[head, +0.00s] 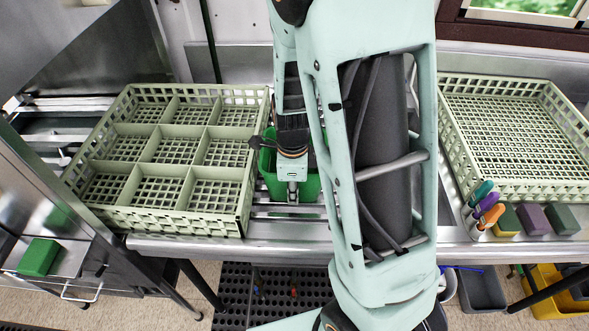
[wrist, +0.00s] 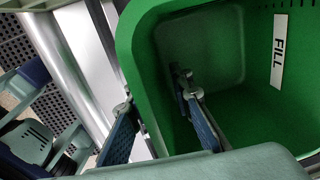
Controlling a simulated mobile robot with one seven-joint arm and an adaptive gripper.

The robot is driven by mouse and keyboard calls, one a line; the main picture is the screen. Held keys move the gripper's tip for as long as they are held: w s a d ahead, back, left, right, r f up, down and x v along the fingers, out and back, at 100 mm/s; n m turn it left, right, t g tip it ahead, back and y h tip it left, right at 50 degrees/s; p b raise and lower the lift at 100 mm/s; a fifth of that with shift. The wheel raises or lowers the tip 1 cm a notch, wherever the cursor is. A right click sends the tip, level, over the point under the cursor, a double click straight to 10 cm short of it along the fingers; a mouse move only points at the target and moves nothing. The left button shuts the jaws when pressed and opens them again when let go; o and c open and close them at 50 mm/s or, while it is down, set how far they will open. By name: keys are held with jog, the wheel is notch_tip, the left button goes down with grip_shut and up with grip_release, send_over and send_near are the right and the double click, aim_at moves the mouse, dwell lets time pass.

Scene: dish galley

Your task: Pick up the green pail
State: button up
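The green pail (head: 309,187) stands on the metal counter between two racks in the head view, partly hidden behind my arm and gripper. In the wrist view the pail (wrist: 140,50) fills the upper right, and I look down into it. A white label reading "FILL" (wrist: 279,50) is on its inner wall. My gripper (wrist: 157,98) is open astride the pail's near wall, with one finger outside and one inside. A gap shows between the fingers and the wall. In the head view my gripper (head: 292,188) is at the pail, its fingertips hard to make out.
A compartmented pale green rack (head: 187,223) stands close left of the pail. An open pale green rack (head: 470,185) is at the right. A green block (head: 39,257) is at the lower left.

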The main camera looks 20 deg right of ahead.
grip_shut()
jog(key=shift+r, duration=0.2)
